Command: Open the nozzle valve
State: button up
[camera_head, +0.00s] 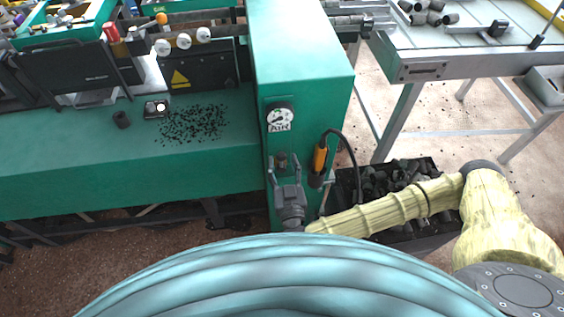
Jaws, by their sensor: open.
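A green machine cabinet (305,80) stands at the centre and carries a round gauge (280,114) marked AIR. A small dark brass-coloured fitting (282,159) sits below the gauge; it may be the nozzle valve, but its setting is too small to tell. An orange-handled air nozzle (320,158) with a black hose hangs to its right on the cabinet. My gripper (284,170) is open in front of the cabinet, pointing up in the picture. Its fingers appear on either side of the fitting's lower part. I cannot tell whether they touch it.
A bin of dark plugs (385,182) stands right of the cabinet, behind my arm. A green bench (110,165) with scattered black bits (192,124) extends left. A metal table (470,66) stands at the upper right. Open floor shows beneath it.

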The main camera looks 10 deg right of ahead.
jog(key=shift+w+p, duration=0.3)
jog(key=shift+w, duration=0.65)
jog(key=shift+c, duration=0.4)
jog(key=c, duration=0.7)
jog(key=shift+o, duration=0.2)
